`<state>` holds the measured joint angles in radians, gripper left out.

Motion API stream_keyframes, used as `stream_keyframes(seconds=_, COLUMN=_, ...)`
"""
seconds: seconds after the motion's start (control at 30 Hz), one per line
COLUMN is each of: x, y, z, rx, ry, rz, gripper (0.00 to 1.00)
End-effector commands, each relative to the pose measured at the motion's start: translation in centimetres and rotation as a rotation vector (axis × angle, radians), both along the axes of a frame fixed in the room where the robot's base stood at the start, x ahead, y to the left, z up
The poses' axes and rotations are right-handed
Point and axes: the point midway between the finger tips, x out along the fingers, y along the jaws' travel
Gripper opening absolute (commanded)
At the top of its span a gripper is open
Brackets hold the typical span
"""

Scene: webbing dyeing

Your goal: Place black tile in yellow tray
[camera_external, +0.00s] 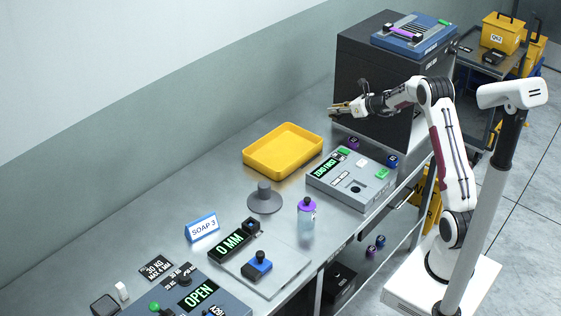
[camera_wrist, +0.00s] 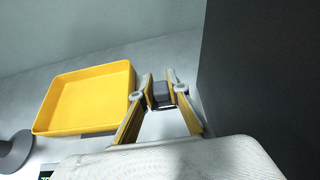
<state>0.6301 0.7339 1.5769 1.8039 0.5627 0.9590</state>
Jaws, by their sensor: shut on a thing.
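The yellow tray (camera_external: 283,150) lies on the metal bench and looks empty; it also shows at the left in the wrist view (camera_wrist: 85,97). My gripper (camera_external: 340,108) is raised above the bench, to the right of the tray and in front of the dark cabinet. In the wrist view my gripper (camera_wrist: 160,95) is shut on a small dark block, which looks like the black tile (camera_wrist: 161,92). The fingers hide part of its sides. In the external view the held tile is too small to make out clearly.
A dark cabinet (camera_external: 375,85) stands close beside my gripper. A grey control box (camera_external: 350,178) sits in front of the tray. A round grey stand (camera_external: 264,203) and a purple-capped bottle (camera_external: 306,217) stand nearer. Bare bench lies between tray and cabinet.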

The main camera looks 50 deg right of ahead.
Motion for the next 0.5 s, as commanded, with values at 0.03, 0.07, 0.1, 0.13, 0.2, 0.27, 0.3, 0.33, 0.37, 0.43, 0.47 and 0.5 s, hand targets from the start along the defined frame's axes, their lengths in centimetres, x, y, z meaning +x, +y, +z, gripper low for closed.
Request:
stream_keyframes(seconds=0.03, x=0.2, y=0.4, z=0.0, rx=0.001, ry=0.0, rz=0.005, gripper=0.0)
stream_keyframes(seconds=0.07, x=0.3, y=0.6, z=0.0, rx=0.0, ry=0.0, rz=0.009, gripper=0.0)
stream_keyframes(seconds=0.1, x=0.5, y=1.0, z=0.0, rx=0.0, ry=0.0, rz=0.015, gripper=0.0)
stream_keyframes(seconds=0.13, x=0.7, y=1.4, z=0.0, rx=0.0, ry=0.0, rz=0.021, gripper=0.0)
stream_keyframes(seconds=0.2, x=1.1, y=2.5, z=0.0, rx=0.0, ry=0.0, rz=0.035, gripper=0.0)
stream_keyframes(seconds=0.27, x=1.7, y=3.7, z=0.0, rx=0.0, ry=0.0, rz=0.054, gripper=0.0)
stream_keyframes(seconds=0.3, x=2.1, y=4.6, z=0.0, rx=0.0, ry=-0.001, rz=0.066, gripper=0.0)
stream_keyframes(seconds=0.33, x=2.4, y=5.4, z=0.0, rx=-0.001, ry=-0.001, rz=0.078, gripper=0.0)
stream_keyframes(seconds=0.37, x=2.7, y=6.2, z=0.0, rx=-0.002, ry=-0.001, rz=0.09, gripper=0.0)
stream_keyframes(seconds=0.43, x=3.5, y=8.3, z=0.1, rx=-0.005, ry=-0.001, rz=0.121, gripper=0.0)
stream_keyframes(seconds=0.47, x=3.9, y=9.2, z=0.1, rx=-0.006, ry=-0.002, rz=0.135, gripper=0.0)
stream_keyframes(seconds=0.5, x=4.3, y=10.5, z=0.1, rx=-0.008, ry=-0.002, rz=0.155, gripper=0.0)
